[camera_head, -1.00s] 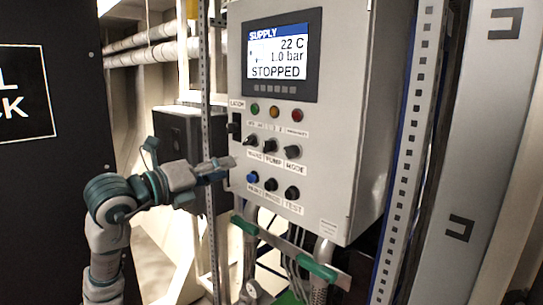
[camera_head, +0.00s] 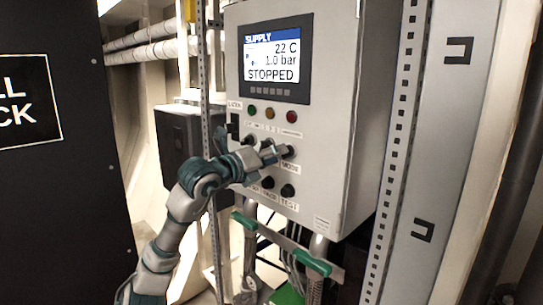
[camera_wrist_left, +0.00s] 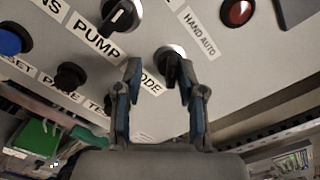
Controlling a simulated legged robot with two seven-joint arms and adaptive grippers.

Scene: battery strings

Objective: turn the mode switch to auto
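The mode switch (camera_wrist_left: 171,66) is a black knob on the grey cabinet (camera_head: 320,190), with a HAND AUTO label (camera_wrist_left: 197,30) above it and a partly covered MODE label (camera_wrist_left: 150,80) beside it. In the head view the mode switch (camera_head: 288,151) is at the right of the switch row. My left gripper (camera_wrist_left: 160,72) is open, with one finger to each side of the knob. Whether either finger touches it I cannot tell. In the head view my left gripper (camera_head: 277,152) reaches the knob from the left. The knob's setting is unclear. My right gripper is not in view.
The PUMP switch (camera_wrist_left: 120,16) is left of the mode switch. A blue button (camera_wrist_left: 12,40) and black buttons (camera_wrist_left: 70,75) are in the lower row. A red lamp (camera_wrist_left: 237,12) is above. The display (camera_head: 277,59) reads STOPPED. A perforated rail (camera_head: 400,150) is at right.

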